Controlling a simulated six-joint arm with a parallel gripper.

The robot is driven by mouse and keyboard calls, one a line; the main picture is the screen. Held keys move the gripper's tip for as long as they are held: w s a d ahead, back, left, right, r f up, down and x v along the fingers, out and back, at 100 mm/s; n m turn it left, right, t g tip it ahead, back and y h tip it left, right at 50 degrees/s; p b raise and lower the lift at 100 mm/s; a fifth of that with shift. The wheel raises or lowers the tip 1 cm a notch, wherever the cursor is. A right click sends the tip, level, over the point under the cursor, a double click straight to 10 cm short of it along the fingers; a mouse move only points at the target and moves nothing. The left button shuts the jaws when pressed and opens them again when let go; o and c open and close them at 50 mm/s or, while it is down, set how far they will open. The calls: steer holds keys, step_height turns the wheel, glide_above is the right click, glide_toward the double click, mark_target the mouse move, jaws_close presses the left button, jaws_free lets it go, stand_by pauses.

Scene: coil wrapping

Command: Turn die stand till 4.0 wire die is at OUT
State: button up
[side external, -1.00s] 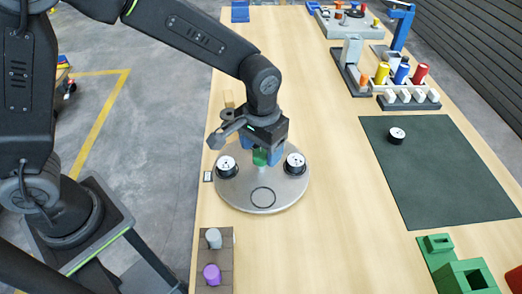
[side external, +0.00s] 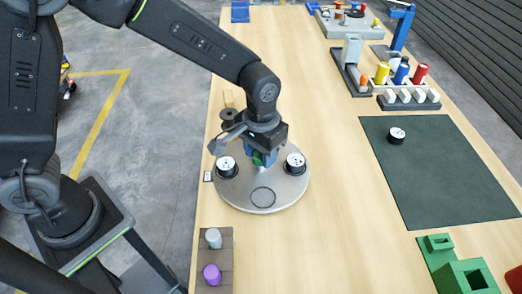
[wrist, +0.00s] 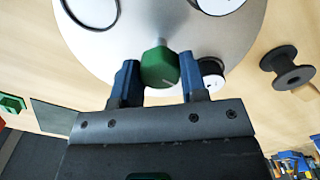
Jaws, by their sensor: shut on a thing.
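The die stand is a round grey turntable (side external: 235,198) on the bench. White-topped black dies stand at its left (side external: 226,167) and right (side external: 295,164); their size marks are too small to read. My gripper (side external: 262,160) is over the middle, shut on the green hexagonal knob (wrist: 158,68). In the wrist view the fingers lie on either side of the knob, and a die (wrist: 211,68) shows partly behind the right finger. A small white card (side external: 207,176) lies left of the stand, its text unreadable.
A dark spool (side external: 229,117) stands behind the stand. A tray (side external: 222,246) with a grey and a purple peg is in front. A dark green mat (side external: 440,175) with one die (side external: 397,135) lies to the right, with bare bench between.

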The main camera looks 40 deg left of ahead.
jaws_close()
steer(key=shift+n, duration=8.7)
